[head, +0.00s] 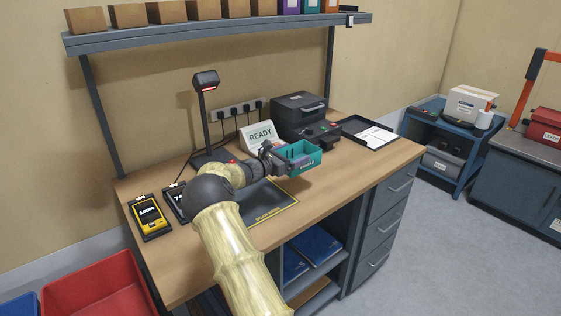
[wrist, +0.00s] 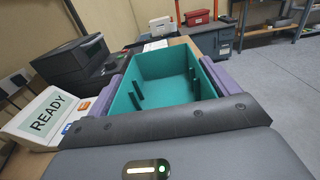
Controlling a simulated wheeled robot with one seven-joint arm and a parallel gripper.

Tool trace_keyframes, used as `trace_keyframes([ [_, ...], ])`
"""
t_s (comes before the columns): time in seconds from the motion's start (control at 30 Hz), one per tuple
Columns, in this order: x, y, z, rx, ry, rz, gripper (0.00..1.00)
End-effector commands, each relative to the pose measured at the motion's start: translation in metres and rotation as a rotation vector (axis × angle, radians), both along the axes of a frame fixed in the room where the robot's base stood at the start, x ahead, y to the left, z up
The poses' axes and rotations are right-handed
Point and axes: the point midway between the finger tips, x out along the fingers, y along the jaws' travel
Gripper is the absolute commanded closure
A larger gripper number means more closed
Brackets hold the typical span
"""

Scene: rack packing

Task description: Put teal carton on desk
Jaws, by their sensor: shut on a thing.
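The teal carton (head: 306,156) is an open-topped box with an empty inside. My gripper (head: 285,160) is shut on it, and the carton is over the wooden desk (head: 342,172), right of the READY sign. In the wrist view the teal carton (wrist: 166,85) sits between the two purple finger pads, one on each side of it. I cannot tell whether its bottom touches the desk, as its underside is hidden.
A READY sign (head: 261,135), a black printer (head: 300,112) and a paper tray (head: 369,132) stand behind. A scanner stand (head: 205,110) and yellow handheld device (head: 149,215) are to the left. The desk's right front is clear. A shelf (head: 220,34) hangs above.

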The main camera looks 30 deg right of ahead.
Motion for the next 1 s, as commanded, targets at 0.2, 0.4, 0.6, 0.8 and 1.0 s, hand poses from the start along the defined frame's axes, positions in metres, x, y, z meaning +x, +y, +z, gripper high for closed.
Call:
trace_keyframes([
  [0.2, 0.0, 0.0, -0.002, 0.0, 0.001, 0.0, 0.36],
  [0.4, 0.0, 0.0, -0.032, 0.002, 0.004, 0.0, 0.36],
  [0.6, 0.0, 0.0, -0.06, -0.001, 0.002, -0.001, 0.36],
  [0.8, 0.0, 0.0, -0.063, 0.0, -0.001, 0.0, 0.36],
  [1.0, 0.0, 0.0, -0.068, 0.0, 0.001, 0.0, 0.36],
])
